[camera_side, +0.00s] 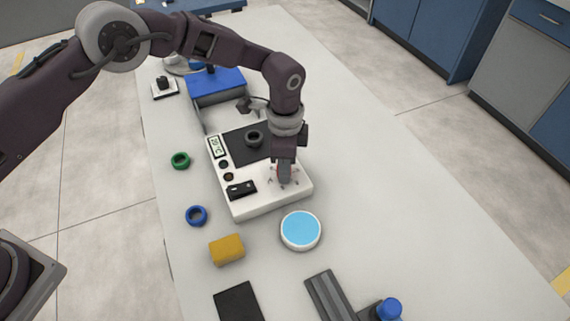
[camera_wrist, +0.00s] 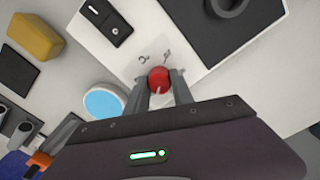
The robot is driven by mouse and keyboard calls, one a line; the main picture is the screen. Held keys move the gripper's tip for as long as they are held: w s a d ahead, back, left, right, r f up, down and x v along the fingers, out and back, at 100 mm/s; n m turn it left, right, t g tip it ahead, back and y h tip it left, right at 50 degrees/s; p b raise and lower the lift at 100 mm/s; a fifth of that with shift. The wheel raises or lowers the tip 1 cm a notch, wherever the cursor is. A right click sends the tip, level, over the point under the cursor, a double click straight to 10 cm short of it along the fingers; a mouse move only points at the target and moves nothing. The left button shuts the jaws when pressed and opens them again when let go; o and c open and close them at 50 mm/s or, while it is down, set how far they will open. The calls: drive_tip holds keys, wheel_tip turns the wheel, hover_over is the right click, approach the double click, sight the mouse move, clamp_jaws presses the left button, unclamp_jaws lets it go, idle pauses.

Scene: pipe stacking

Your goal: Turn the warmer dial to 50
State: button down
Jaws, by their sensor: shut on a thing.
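The warmer (camera_side: 250,205) is a white box with a black plate, a small display (camera_side: 216,147) and a black switch (camera_side: 241,188) on top. Its red dial (camera_wrist: 158,76) shows in the wrist view with a pale pointer line. Printed marks lie around the dial, too small to read surely. My gripper (camera_wrist: 160,90) is over the dial with a finger on each side, shut on it. In the side view my gripper (camera_side: 285,178) points down at the warmer's near right corner and hides most of the dial.
A black ring (camera_side: 254,138) sits on the warmer's plate. A green ring (camera_side: 180,160), a blue ring (camera_side: 197,215), a yellow block (camera_side: 227,250) and a round blue-topped dish (camera_side: 300,231) lie around the warmer. The table's right side is clear.

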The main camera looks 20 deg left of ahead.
drive_tip(key=shift+m, duration=0.6)
drive_tip(key=c, duration=1.1)
unclamp_jaws()
wheel_tip(320, 180, up, 7)
drive_tip(key=shift+r, duration=0.1)
